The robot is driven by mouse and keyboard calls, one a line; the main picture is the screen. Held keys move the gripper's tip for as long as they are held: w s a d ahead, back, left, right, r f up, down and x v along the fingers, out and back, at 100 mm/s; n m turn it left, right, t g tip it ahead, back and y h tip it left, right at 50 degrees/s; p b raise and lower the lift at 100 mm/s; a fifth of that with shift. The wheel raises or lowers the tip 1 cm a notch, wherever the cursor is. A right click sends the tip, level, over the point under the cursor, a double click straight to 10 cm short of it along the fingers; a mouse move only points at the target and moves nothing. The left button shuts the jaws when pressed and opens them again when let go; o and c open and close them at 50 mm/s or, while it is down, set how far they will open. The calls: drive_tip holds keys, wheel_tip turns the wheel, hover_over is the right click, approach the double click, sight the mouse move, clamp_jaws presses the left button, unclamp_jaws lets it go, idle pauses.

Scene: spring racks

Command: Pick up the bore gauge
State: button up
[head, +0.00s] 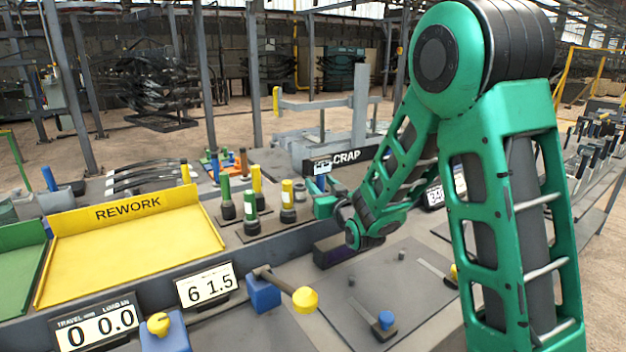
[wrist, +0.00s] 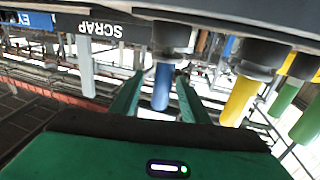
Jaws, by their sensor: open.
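My gripper (head: 318,198) is low over the bench, beside a group of upright gauges with coloured handles. In the wrist view, which is upside down, its two green fingers (wrist: 160,80) stand apart. A blue handle (wrist: 162,87) on a dark round base shows between them, with a visible gap on each side. This seems to be the bore gauge, but no label confirms it. In the head view my gripper and arm largely hide it. A yellow-handled gauge (head: 287,202) stands just left of my gripper; it also shows in the wrist view (wrist: 238,101).
Green-handled (head: 227,197) and other yellow-handled gauges stand close by at left. A yellow REWORK tray (head: 130,240) lies further left. A SCRAP sign (head: 338,162) stands behind. Digital readouts (head: 206,285) and a yellow-knobbed lever (head: 304,299) are in front.

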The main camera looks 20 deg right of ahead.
sight(321, 158)
drive_tip(key=shift+d, duration=0.15)
drive_tip(key=shift+a, duration=0.25)
drive_tip(key=c, duration=1)
drive_tip(key=shift+r, duration=0.1)
wheel_tip(321, 158, up, 10)
drive_tip(key=shift+f, duration=0.1)
